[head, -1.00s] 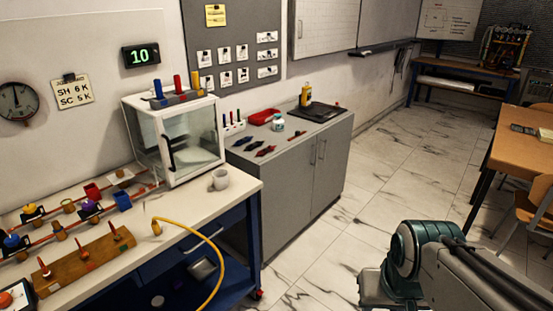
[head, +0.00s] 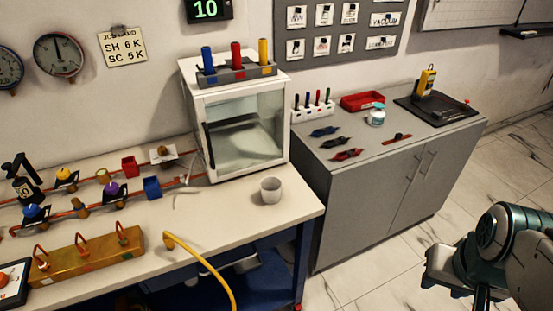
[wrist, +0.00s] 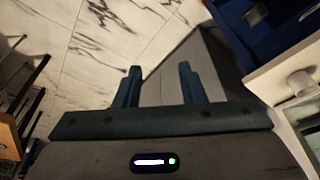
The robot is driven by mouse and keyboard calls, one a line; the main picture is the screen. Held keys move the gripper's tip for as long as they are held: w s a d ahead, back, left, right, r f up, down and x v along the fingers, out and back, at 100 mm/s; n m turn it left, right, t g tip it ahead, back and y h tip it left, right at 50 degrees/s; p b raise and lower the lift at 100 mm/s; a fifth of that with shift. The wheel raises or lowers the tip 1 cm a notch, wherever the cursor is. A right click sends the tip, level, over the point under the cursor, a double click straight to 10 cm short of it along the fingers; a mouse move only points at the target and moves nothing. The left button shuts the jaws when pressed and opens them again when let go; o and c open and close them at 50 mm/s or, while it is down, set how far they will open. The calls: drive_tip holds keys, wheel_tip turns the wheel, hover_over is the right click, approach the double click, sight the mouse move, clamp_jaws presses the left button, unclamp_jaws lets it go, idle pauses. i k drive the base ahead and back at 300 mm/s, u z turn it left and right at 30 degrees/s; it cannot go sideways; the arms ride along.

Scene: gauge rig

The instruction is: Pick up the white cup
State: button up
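The white cup (head: 271,190) stands upright on the white-topped bench (head: 225,220), near its right end and in front of the glass-fronted box. It also shows at the right edge of the wrist view (wrist: 300,83). In the wrist view my gripper (wrist: 160,72) has its two fingers apart with nothing between them. It is away from the cup, over the floor and the grey cabinet side. In the head view my arm is at the lower right, well apart from the bench.
The glass-fronted box (head: 240,125) stands just behind the cup. A yellow hose (head: 205,262) hangs over the bench's front edge left of the cup. A grey cabinet (head: 390,170) with tools and a red tray (head: 362,101) adjoins on the right. Bench top around the cup is clear.

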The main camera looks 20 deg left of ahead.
sight(271, 187)
drive_tip(key=u, duration=0.75)
drive_tip(key=i, duration=0.9)
drive_tip(key=u, duration=0.85)
